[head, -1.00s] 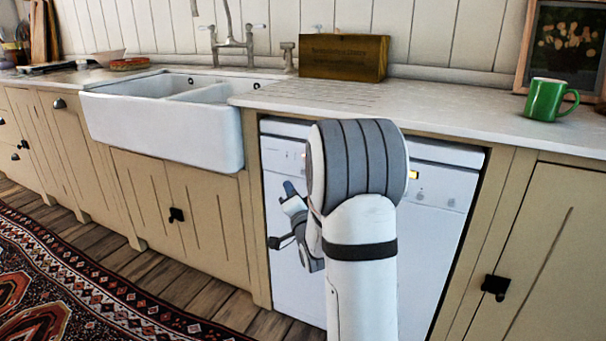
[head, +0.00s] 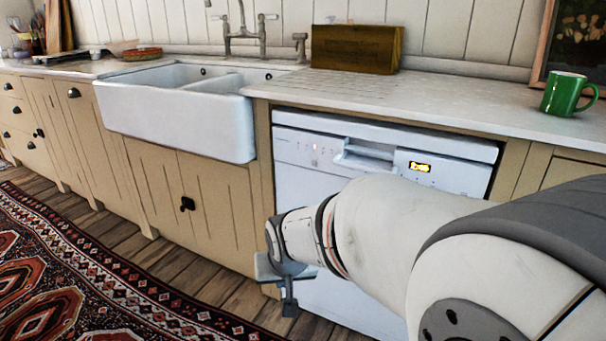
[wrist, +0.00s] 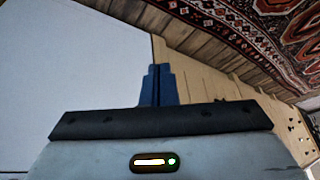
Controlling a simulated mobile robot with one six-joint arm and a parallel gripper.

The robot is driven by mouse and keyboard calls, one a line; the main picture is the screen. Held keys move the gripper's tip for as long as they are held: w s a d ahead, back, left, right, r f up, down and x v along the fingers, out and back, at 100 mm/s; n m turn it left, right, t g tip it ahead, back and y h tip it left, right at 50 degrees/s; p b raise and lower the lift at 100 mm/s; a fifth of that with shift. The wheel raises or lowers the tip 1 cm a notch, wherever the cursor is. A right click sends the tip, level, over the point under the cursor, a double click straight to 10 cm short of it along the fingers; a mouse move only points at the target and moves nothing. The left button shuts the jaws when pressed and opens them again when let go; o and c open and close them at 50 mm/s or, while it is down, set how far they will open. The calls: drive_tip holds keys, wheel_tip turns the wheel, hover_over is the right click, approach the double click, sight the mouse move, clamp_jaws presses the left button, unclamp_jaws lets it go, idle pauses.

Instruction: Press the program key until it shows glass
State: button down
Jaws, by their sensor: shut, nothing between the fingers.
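The white dishwasher (head: 390,130) stands under the counter with its door shut. Its panel has a handle recess (head: 365,155), a small lit amber display (head: 420,167) on the right, and a row of small keys and lights (head: 312,150) on the left. The display's symbol is too small to read, and I cannot tell which key is the program key. My gripper (head: 289,306) is low in front of the door, below the panel, apart from the keys. In the wrist view its dark blue fingers (wrist: 157,85) are together and empty, with the white door (wrist: 70,70) beside them.
My arm covers the door's lower right. A white sink (head: 180,115) is left of the dishwasher. A wooden box (head: 355,48) and a green mug (head: 568,94) stand on the counter (head: 440,98). A patterned rug (head: 60,270) lies on the floor.

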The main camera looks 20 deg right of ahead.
drive_tip(key=s+a+n+g, duration=0.3)
drive_tip(key=s+g, duration=0.1)
drive_tip(key=s, duration=0.6)
drive_tip(key=shift+s+y, duration=0.25)
drive_tip(key=shift+y, duration=0.05)
drive_tip(key=shift+d+r, duration=0.1)
